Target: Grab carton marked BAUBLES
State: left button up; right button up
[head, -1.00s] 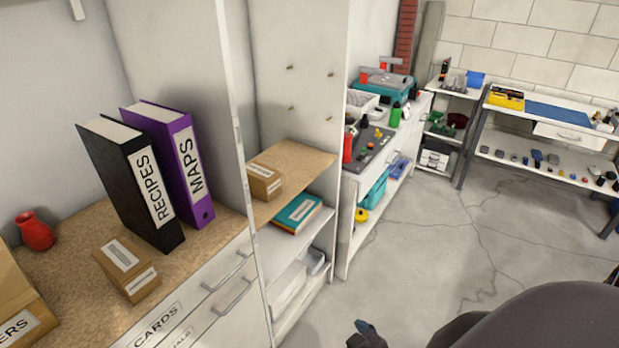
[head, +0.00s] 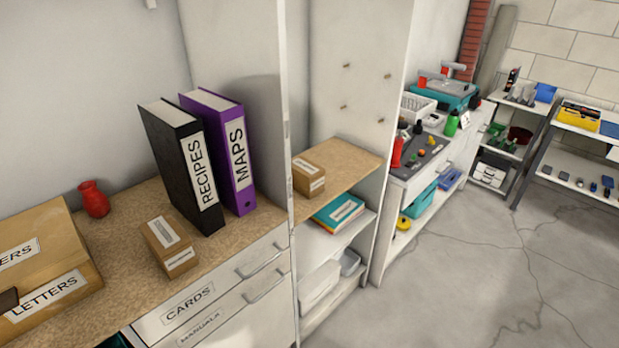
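No carton with a readable BAUBLES label shows. A small brown carton (head: 170,246) with white labels sits on the cork-coloured shelf top in front of the binders; its print is too small to read. Another small brown carton (head: 309,178) stands on the shelf of the middle unit, its label also unreadable. A larger carton (head: 72,252) at the left edge is marked LETTERS. Neither of my grippers can be made out in the head view.
A black RECIPES binder (head: 181,166) and a purple MAPS binder (head: 222,150) stand upright behind the small carton. A red vase (head: 94,199) is beside the large carton. Drawers marked CARDS (head: 212,305) and MANUALS lie below. Open grey floor (head: 460,270) is at the right.

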aim_at(308, 178)
jog(key=i+l, duration=0.35)
jog(key=l, duration=0.15)
jog(key=i+l+u, duration=0.1)
jog(key=i+l, duration=0.55)
jog(key=l, duration=0.3)
